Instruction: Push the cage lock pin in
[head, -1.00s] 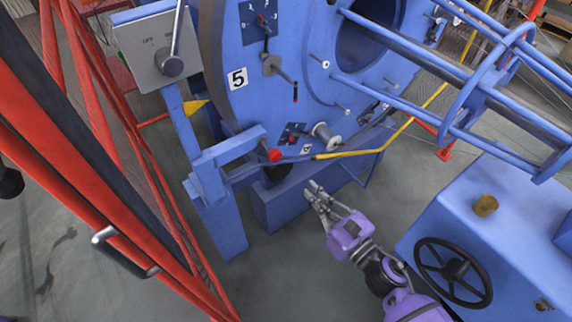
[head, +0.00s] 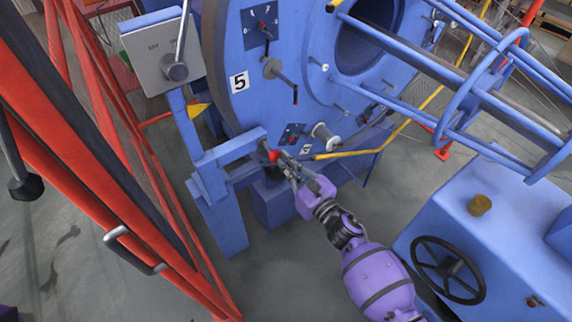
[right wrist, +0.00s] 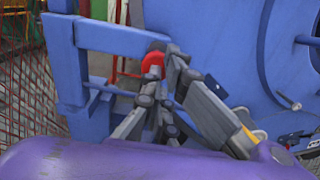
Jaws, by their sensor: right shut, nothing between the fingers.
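The cage lock pin shows as a red round knob (head: 273,156) at the end of a blue bracket (head: 228,150) beside the large blue disc marked 5. The red knob also shows in the right wrist view (right wrist: 153,64), partly hidden behind my fingers. My right gripper (head: 280,161) is shut and empty, with its fingertips right at the knob. I cannot tell whether they touch it. In the right wrist view the closed fingertips (right wrist: 172,50) overlap the knob's right side. My left gripper is not in view.
A red mesh gate (head: 110,150) with a metal handle stands at the left. A control box with a lever (head: 160,55) is above the bracket. A blue cabinet with a black handwheel (head: 450,270) is at the lower right. A yellow bar (head: 365,145) runs beside my gripper.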

